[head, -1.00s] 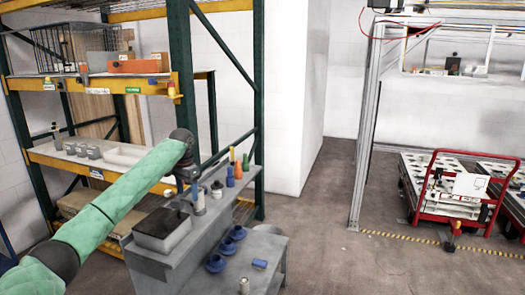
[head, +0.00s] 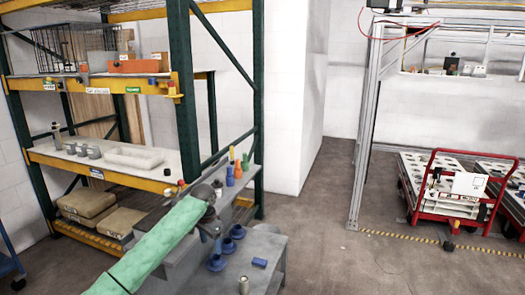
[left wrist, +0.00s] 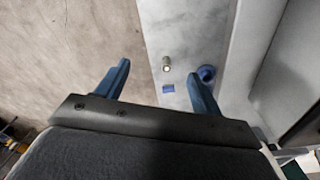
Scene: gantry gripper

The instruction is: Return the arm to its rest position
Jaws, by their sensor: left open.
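My left arm, in a green sleeve, comes in from the bottom left of the head view. Its left gripper (head: 214,232) points down beside the grey workbench's blue parts and partly hides what is behind it. In the left wrist view the two blue fingers of the left gripper (left wrist: 160,86) are wide apart with nothing held between them. My right gripper is not in view.
A green-and-yellow shelf rack (head: 187,110) stands close behind the arm. A red cart (head: 455,190) is at right. The floor (head: 345,262) between is clear.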

